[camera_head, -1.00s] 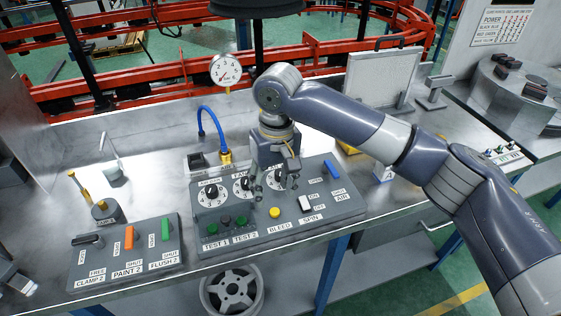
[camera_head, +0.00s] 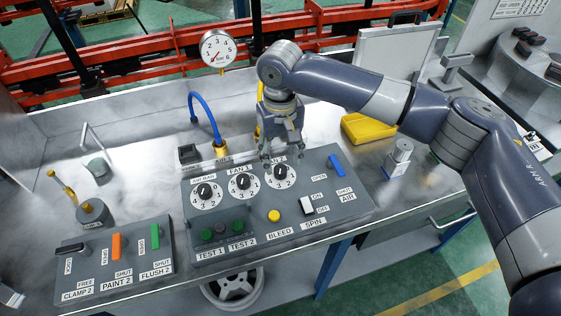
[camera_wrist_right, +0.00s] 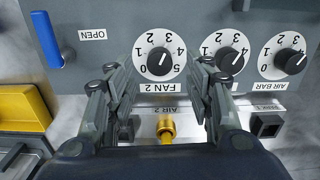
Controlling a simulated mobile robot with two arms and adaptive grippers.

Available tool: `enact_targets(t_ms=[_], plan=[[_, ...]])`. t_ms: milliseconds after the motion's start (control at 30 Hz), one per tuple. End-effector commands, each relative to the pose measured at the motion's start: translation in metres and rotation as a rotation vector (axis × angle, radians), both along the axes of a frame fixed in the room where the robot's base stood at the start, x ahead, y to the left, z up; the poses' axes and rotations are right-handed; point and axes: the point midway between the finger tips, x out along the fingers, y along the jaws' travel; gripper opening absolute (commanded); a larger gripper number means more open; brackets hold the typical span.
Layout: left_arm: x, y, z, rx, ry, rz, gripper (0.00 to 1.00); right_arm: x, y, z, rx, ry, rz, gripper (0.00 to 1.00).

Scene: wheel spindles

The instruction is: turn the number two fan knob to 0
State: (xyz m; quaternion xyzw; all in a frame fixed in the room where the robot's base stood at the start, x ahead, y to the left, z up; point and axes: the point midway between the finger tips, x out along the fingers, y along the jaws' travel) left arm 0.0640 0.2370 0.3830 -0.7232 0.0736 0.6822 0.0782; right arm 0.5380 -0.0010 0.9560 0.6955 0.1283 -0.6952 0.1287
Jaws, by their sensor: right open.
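The FAN 2 knob (camera_head: 281,172) is a black knob on a white numbered dial, the rightmost of three on the grey control panel (camera_head: 340,205). My right gripper (camera_head: 283,157) is open and empty at the far edge of this dial, hiding its top and label in the head view. In the right wrist view the FAN 2 knob (camera_wrist_right: 159,61) shows upside down between the spread fingers of the right gripper (camera_wrist_right: 158,75), apart from both. Its white pointer appears to slant to the upper right there; the number is hard to read. My left gripper is out of view.
The FAN 1 knob (camera_head: 242,181) and the AIR BAR knob (camera_head: 204,191) sit left of it. A blue lever (camera_head: 336,164) stands to its right. A yellow bleed button (camera_head: 274,216) and white spin switch (camera_head: 307,205) lie nearer. A blue hose (camera_head: 205,115) rises behind.

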Motion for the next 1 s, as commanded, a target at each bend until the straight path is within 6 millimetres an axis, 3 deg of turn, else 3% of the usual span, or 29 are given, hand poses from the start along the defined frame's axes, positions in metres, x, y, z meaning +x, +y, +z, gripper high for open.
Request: enact_targets(t_ms=[100, 233, 400, 600, 633, 833, 1000], plan=[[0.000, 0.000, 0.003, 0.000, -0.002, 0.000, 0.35, 0.000, 0.000, -0.019, -0.001, 0.001, -0.001, 0.48], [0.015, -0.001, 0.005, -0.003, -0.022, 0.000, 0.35, 0.000, 0.000, -0.033, 0.000, 0.001, 0.000, 0.48], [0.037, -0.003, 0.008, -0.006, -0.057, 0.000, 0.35, 0.000, 0.000, -0.040, 0.000, -0.001, 0.000, 0.48], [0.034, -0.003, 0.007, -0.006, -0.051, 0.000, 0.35, 0.000, 0.000, -0.041, 0.000, -0.001, 0.001, 0.48], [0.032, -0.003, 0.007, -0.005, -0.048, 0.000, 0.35, 0.000, 0.000, -0.041, 0.000, -0.001, 0.001, 0.46], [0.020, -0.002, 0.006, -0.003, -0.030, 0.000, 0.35, 0.000, 0.000, -0.040, 0.000, -0.001, 0.001, 0.03], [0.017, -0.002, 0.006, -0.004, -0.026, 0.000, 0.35, 0.000, 0.000, -0.040, 0.000, -0.001, 0.002, 0.03]])
